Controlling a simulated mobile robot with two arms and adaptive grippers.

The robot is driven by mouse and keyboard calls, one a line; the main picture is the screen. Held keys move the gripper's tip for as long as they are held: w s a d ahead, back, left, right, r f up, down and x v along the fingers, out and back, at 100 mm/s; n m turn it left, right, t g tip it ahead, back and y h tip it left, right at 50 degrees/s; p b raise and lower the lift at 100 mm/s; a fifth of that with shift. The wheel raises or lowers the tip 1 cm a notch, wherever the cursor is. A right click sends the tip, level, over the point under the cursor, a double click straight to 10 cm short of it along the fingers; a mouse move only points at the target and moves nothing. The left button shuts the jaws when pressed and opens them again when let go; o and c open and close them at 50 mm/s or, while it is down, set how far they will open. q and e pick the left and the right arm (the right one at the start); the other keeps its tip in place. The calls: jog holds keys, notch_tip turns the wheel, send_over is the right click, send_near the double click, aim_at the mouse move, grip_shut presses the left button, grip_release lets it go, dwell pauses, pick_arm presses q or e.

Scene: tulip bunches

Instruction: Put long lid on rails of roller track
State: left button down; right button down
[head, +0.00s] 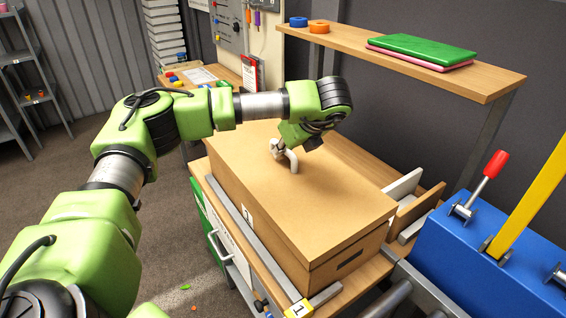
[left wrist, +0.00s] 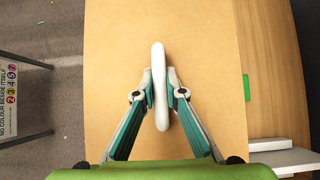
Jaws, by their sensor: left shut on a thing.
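The long lid (head: 300,185) is a tan-brown flat cover on a long cardboard-coloured box (head: 345,262). A seam runs below its edge, and I see no clear gap there. A white bar handle (head: 293,162) stands on the lid's top. My left gripper (head: 281,150) is shut on this handle from above. In the left wrist view, both fingertips press on the white handle (left wrist: 160,70) from either side, over the lid (left wrist: 120,50). Grey metal rails (head: 262,246) run along the box's left side. Grey rollers (head: 388,298) show at the bottom. My right gripper is not in view.
A blue block (head: 480,265) with a red-knobbed lever and a yellow bar stands at right. White and brown boards (head: 403,186) lean beside the box. A wooden shelf (head: 470,78) holds tape rolls and green and pink slabs. Open floor lies at left.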

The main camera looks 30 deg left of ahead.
aim_at(284, 163)
pick_arm(q)
jog(key=shift+f, duration=0.4)
notch_tip(284, 163, down, 4)
jog(key=shift+r+p, duration=0.25)
jog(key=shift+p, duration=0.05)
jog(key=c, duration=2.1)
grip_release()
